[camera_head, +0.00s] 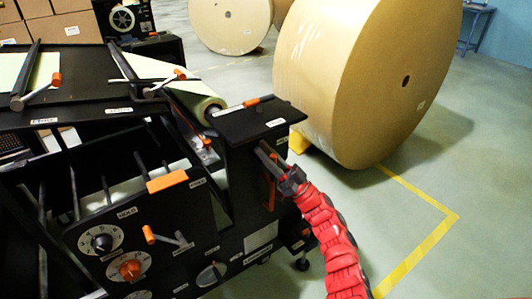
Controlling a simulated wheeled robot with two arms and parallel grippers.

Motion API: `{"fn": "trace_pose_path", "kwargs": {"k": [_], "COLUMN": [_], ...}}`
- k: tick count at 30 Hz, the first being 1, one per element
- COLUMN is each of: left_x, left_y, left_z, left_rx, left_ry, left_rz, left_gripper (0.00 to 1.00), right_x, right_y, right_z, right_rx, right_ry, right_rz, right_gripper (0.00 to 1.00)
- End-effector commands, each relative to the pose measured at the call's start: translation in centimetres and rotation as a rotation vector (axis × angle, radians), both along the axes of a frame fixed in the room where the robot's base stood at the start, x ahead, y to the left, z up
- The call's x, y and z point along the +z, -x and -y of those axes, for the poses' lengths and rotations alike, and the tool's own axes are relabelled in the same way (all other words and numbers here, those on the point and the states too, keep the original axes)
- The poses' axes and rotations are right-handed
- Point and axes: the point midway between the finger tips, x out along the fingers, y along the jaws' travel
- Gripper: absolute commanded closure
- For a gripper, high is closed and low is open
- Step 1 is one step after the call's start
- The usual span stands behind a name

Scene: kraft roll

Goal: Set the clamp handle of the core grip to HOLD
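A black machine fills the left half of the view, with several orange-tipped handles. One orange-tipped lever (149,234) is on the front panel, near small labels, one of which seems to read HOLD. An upright orange part (270,194) is on the machine's right side, close to my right gripper. I cannot tell which of these is the clamp handle of the core grip, nor its setting. My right gripper (265,157) is beside the machine's right side, below a black top plate (258,118). Its fingers are small and dark, and I cannot tell whether they touch anything. My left gripper is not in view.
A large kraft roll (350,85) stands behind and right of the machine, with more rolls (229,22) farther back. Dials (101,242) are on the front panel. Boxes (75,27) stand at the back left. The floor at right is clear, marked with a yellow line (420,248).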

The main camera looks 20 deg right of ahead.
Motion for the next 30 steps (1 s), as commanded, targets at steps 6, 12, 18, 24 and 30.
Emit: {"fn": "trace_pose_path", "kwargs": {"k": [6, 12, 18, 24, 30], "left_x": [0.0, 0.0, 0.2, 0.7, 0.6], "left_y": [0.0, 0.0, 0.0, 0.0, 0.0], "left_z": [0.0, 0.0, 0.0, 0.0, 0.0], "left_rx": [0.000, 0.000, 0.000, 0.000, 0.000], "left_ry": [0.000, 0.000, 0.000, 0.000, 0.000], "left_rz": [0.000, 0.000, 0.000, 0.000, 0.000], "left_gripper": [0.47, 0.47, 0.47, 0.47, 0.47], "right_x": [0.0, 0.0, -0.9, -4.1, -7.4], "right_y": [0.0, 0.0, 0.4, 2.3, 4.2], "right_z": [-0.1, 0.0, 0.8, 3.5, 6.1], "right_rx": [0.001, 0.000, -0.003, -0.005, -0.004], "right_ry": [0.001, 0.000, 0.000, -0.002, 0.000], "right_rz": [0.000, 0.000, -0.003, -0.006, -0.003], "right_gripper": [0.47, 0.47, 0.47, 0.47, 0.47]}}
